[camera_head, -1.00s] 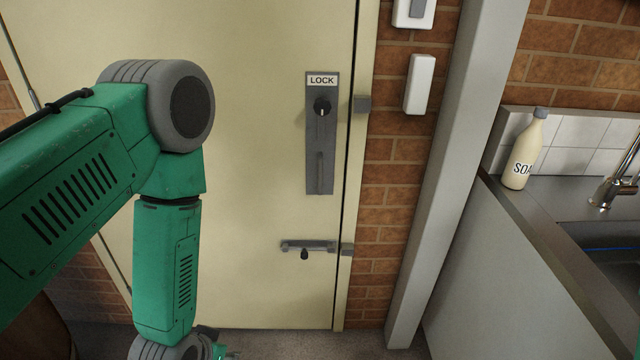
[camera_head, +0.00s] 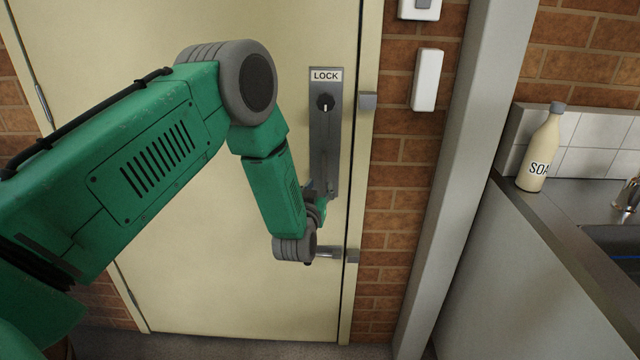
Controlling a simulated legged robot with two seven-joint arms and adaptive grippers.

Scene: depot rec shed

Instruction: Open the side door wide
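The cream side door (camera_head: 215,295) stands shut in its frame. On its right side is a grey plate (camera_head: 325,130) labelled LOCK, with a dark round knob (camera_head: 325,101) near the top. The lower part of the plate, with the pull handle, is partly covered by my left arm. Below it a grey bolt (camera_head: 330,253) reaches towards a keeper (camera_head: 352,256) on the frame; my wrist hides its left part. My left gripper (camera_head: 329,190) is at the lower end of the plate, small and mostly hidden behind my wrist. I cannot tell whether it touches the handle. My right gripper is out of view.
A white wall switch (camera_head: 426,80) is on the brick wall right of the door. A grey post (camera_head: 450,190) stands beside it. Further right, a soap bottle (camera_head: 541,155) stands on the counter by a sink and tap (camera_head: 628,195). Hinges are on the door's left.

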